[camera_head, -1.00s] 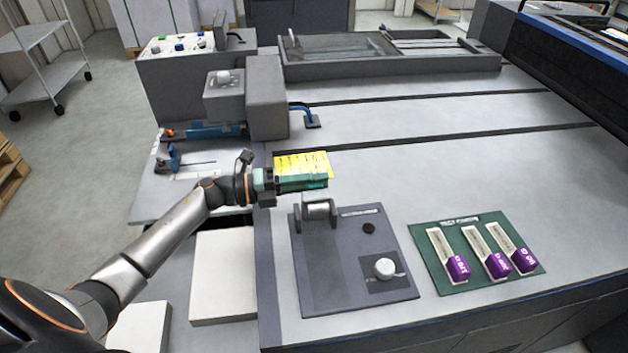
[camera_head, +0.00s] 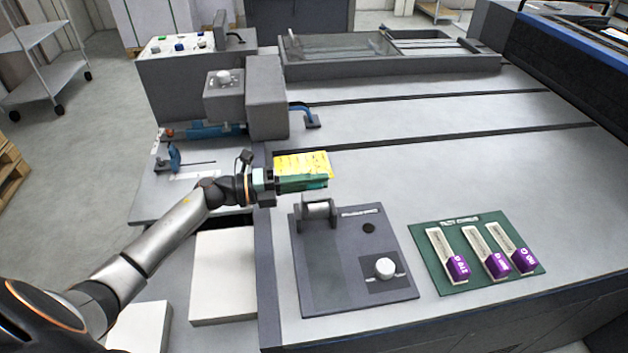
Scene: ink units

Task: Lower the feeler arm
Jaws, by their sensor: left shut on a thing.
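My left gripper (camera_head: 308,182), with dark green fingers, reaches in from the left and is just above the far end of a dark grey plate (camera_head: 345,285). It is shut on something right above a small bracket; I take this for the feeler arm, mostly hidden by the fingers. A pale cylindrical piece (camera_head: 318,209) sits between the bracket's two lugs and looks like the arm's hinge. The plate also bears a white knob (camera_head: 385,268) and a round dark spot (camera_head: 368,227). My right gripper is not in view.
A green board (camera_head: 440,240) with several purple-ended cards lies right of the plate. A yellow label (camera_head: 318,160) lies just behind my gripper. A grey block (camera_head: 267,97) with a blue lever (camera_head: 300,108) stands farther back.

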